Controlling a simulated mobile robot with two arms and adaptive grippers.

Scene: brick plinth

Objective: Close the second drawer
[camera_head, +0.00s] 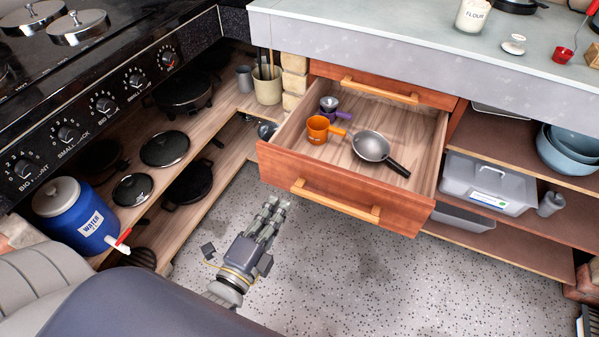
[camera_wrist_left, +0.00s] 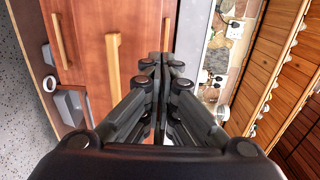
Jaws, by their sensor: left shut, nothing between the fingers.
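The second drawer (camera_head: 345,192) is pulled out, below a shut top drawer (camera_head: 372,86). Its front is reddish-brown wood with a light wooden handle (camera_head: 335,201). An orange cup (camera_head: 318,130), a purple-handled cup (camera_head: 330,104) and a grey pan (camera_head: 371,146) lie inside. My left gripper (camera_head: 276,204) is shut and empty. In the head view it shows just below the drawer front's left part, with a strip of floor between them. My right gripper is out of view.
A stove (camera_head: 100,85) and low shelves with pans stand at the left, with a blue water jug (camera_head: 75,215). Open shelves with a grey crate (camera_head: 489,184) and bowls are right of the drawer. The speckled floor (camera_head: 400,285) before the drawer is clear.

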